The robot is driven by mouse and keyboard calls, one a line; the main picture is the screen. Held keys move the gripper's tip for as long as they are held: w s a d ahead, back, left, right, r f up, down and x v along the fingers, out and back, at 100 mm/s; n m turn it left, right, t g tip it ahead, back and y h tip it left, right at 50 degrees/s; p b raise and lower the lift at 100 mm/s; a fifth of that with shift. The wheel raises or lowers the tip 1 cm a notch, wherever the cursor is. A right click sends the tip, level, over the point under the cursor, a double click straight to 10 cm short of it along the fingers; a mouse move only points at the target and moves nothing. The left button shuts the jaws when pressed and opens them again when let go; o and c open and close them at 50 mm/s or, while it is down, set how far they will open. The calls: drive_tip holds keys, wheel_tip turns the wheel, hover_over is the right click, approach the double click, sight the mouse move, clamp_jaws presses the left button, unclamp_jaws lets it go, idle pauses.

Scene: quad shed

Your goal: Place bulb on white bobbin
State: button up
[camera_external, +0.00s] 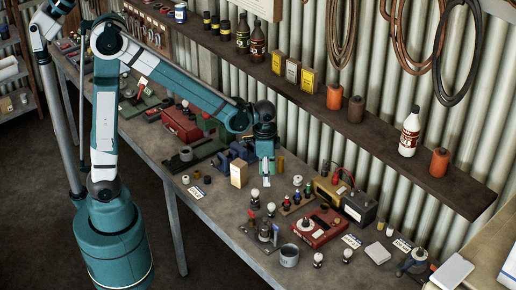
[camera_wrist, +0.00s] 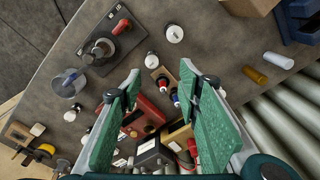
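In the wrist view, one bulb (camera_wrist: 174,34) stands beyond my fingertips and another (camera_wrist: 152,60) is near the left fingertip. My gripper (camera_external: 266,183) points down over the bench, above and behind these bulbs. In the wrist view its green-padded fingers (camera_wrist: 160,74) are wide apart with nothing held between them. A small pale cylinder (camera_external: 185,179) at the bench's left may be the white bobbin; I cannot tell for sure.
A tan box (camera_external: 238,172) stands just left of my gripper. A red instrument (camera_external: 318,228), a yellow-and-black unit (camera_external: 331,189) and a metal cup (camera_external: 289,255) stand to the right. A shelf (camera_external: 390,160) runs along the corrugated wall behind.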

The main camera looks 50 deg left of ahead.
drive_tip(key=s+a+r+n+t, duration=0.2)
drive_tip(key=s+a+r, duration=0.2)
drive_tip(key=a, duration=0.4)
drive_tip(key=s+a+r+n+t, duration=0.2)
drive_tip(key=s+a+r+n, duration=0.1)
drive_tip(key=s+a+r, duration=0.2)
drive_tip(key=s+a+r+n+t, duration=0.2)
drive_tip(key=s+a+r, duration=0.3)
drive_tip(key=a, duration=0.7)
drive_tip(key=shift+s+a+r+n+t, duration=0.25)
drive_tip(key=shift+s+n, duration=0.45)
drive_tip(key=shift+s, duration=0.45)
drive_tip(key=shift+o, duration=0.6)
drive_tip(key=shift+d, duration=0.1)
drive_tip(key=w+d+f+n+g+h+b, duration=0.2)
drive_tip(key=w+d+f+n+g, duration=0.2)
drive_tip(key=w+d+f+n, duration=0.4)
drive_tip(key=w+d+f+n+g+h+b, duration=0.1)
drive_tip(key=w+d+f+n+g+h, duration=0.1)
drive_tip(key=w+d+f+n, duration=0.6)
drive_tip(key=shift+w+d+f+g+b, duration=0.35)
drive_tip(key=shift+w+d+f+g, duration=0.35)
drive_tip(key=shift+d+f, duration=2.15)
drive_tip(key=shift+s+d+r+g, duration=0.15)
drive_tip(key=shift+d+r+g, duration=0.1)
drive_tip(key=shift+d+r, duration=0.6)
